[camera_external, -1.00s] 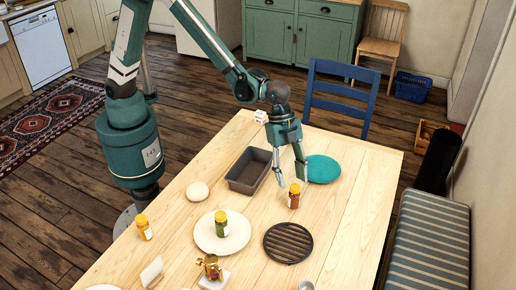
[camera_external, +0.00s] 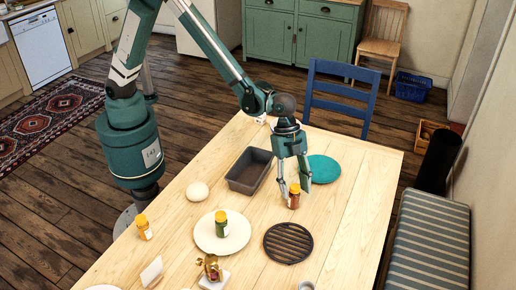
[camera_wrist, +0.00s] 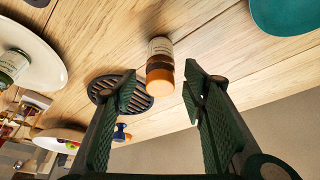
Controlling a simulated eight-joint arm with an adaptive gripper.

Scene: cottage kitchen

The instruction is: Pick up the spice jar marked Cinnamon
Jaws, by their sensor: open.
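A spice jar with reddish-brown contents and an orange-yellow cap (camera_external: 294,200) stands upright on the wooden table. In the wrist view this jar (camera_wrist: 160,66) shows between the fingertips, with a pale label too small to read. My gripper (camera_external: 295,188) is open, its fingers on either side of this jar in the picture; I cannot tell if they touch it. A green jar with a yellow cap (camera_external: 221,227) stands on a white plate (camera_external: 236,244). A yellow-orange jar (camera_external: 145,230) stands at the table's left edge. No name is legible on any jar.
A teal disc (camera_external: 325,168) lies just behind the gripper. A dark baking tin (camera_external: 236,183) is to the left and a black round trivet (camera_external: 288,242) in front. A pale round object (camera_external: 197,191) sits left of the tin. The table's right side is clear.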

